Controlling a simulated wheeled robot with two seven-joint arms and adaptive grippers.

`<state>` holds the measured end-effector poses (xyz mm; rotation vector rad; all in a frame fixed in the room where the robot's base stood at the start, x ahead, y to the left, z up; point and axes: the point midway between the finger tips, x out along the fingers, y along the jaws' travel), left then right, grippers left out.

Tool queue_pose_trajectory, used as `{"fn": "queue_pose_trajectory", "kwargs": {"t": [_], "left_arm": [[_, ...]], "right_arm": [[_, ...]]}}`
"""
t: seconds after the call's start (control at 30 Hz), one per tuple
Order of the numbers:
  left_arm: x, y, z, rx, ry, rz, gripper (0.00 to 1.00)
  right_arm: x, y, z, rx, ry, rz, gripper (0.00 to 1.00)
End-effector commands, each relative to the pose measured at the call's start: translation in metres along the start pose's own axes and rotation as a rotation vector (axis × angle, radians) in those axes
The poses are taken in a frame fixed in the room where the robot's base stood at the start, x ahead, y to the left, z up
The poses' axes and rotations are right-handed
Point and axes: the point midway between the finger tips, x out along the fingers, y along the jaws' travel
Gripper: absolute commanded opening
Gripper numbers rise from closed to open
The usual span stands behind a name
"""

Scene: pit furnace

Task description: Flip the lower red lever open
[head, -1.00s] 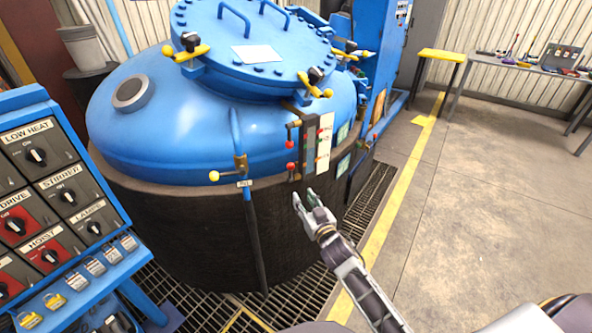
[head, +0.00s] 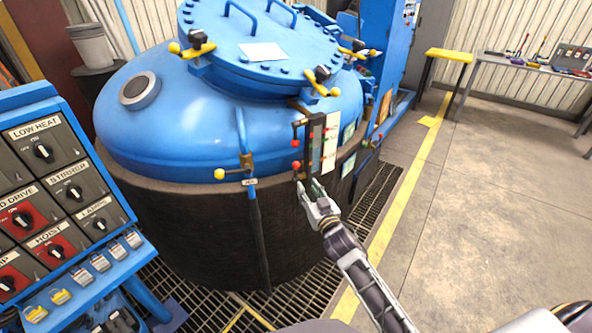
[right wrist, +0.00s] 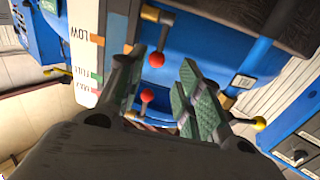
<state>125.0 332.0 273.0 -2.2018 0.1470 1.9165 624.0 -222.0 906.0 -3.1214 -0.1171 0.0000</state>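The lower red lever shows in the head view as a red ball (head: 296,165), just below a second red ball (head: 295,143) beside the level gauge (head: 330,142). My right gripper (head: 308,187) is just below and right of the lower ball. The right wrist picture is upside down. There the lower lever's red ball (right wrist: 155,60) appears between the two open fingertips of my right gripper (right wrist: 160,66), with its stem running up to a brass fitting. The upper red ball (right wrist: 147,95) lies further down the picture. No contact is visible. My left gripper is not in view.
The blue vessel (head: 185,130) stands in a dark round pit wall. A yellow-knobbed lever (head: 219,173) is left of the red ones. A control panel (head: 55,190) stands at the left. Open floor (head: 480,190) lies to the right.

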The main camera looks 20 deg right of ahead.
Motion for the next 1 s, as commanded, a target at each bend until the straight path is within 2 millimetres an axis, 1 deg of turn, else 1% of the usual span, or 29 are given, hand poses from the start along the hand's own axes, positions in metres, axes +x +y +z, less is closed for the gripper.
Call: {"fn": "queue_pose_trajectory", "kwargs": {"t": [0.07, 0.17, 0.3, 0.47, 0.6, 0.73, 0.87, 1.0], "left_arm": [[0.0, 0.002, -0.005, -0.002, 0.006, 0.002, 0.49], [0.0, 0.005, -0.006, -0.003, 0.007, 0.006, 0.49], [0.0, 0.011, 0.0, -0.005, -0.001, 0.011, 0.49], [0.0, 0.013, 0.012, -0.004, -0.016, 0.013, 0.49], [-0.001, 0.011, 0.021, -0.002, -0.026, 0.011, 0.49], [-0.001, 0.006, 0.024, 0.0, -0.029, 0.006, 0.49], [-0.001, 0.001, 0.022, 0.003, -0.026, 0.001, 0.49], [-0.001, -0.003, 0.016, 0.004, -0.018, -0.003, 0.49]], "right_arm": [[0.006, 0.0, -0.001, 0.0, 0.001, 0.0, 0.35], [0.014, 0.0, -0.001, 0.0, 0.001, 0.0, 0.35], [0.025, 0.0, 0.0, 0.0, 0.0, 0.0, 0.35], [0.038, 0.001, -0.001, 0.0, 0.0, 0.001, 0.35], [0.049, 0.0, 0.0, 0.0, 0.0, 0.0, 0.35], [0.059, 0.0, 0.0, -0.001, 0.0, 0.0, 0.35], [0.069, 0.0, 0.0, 0.0, 0.0, 0.0, 0.35], [0.081, 0.0, 0.0, 0.001, 0.0, 0.001, 0.35]]}}
